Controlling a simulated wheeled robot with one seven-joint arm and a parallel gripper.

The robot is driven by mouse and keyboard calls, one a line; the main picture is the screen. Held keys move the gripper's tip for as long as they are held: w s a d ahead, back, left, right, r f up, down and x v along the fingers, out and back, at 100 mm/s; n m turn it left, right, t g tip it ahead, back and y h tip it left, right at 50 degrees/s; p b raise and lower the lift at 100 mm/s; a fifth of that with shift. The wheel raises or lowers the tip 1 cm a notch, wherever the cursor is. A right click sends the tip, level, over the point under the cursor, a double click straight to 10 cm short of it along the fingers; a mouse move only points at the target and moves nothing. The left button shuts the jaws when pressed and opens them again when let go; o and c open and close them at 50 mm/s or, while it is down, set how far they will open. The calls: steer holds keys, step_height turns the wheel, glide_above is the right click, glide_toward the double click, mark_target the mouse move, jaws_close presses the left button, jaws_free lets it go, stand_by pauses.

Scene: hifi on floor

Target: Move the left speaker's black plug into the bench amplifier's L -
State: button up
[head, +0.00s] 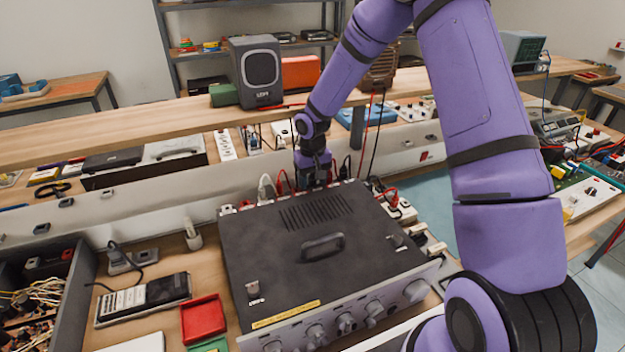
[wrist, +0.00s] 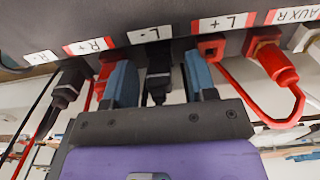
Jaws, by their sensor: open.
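The bench amplifier (head: 265,255) is a wide dark box with a handle, vent slots and front knobs. Its rear panel shows labels R-, R+, L- (wrist: 151,34), L+ and AUX R in the wrist view. A black plug (wrist: 158,72) stands at the terminal under L-, apparently in it; its cable is hidden. My gripper (wrist: 160,82) is open, with one blue finger on either side of this plug; contact cannot be told. In the head view, my gripper (head: 313,175) is behind the amplifier's rear edge. The left speaker (head: 256,72) stands on the raised shelf behind.
A black plug (wrist: 67,88) sits under R-. Red plugs are at R+, partly behind my finger, and beside AUX R (wrist: 276,62); a red cable loops near L+ (wrist: 211,48). A second, brown speaker (head: 380,68) stands partly behind my arm. Several adapters and cables crowd the amplifier.

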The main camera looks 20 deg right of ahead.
step_height(320, 180, up, 16)
steer(key=shift+f, duration=0.2)
stand_by(1.1)
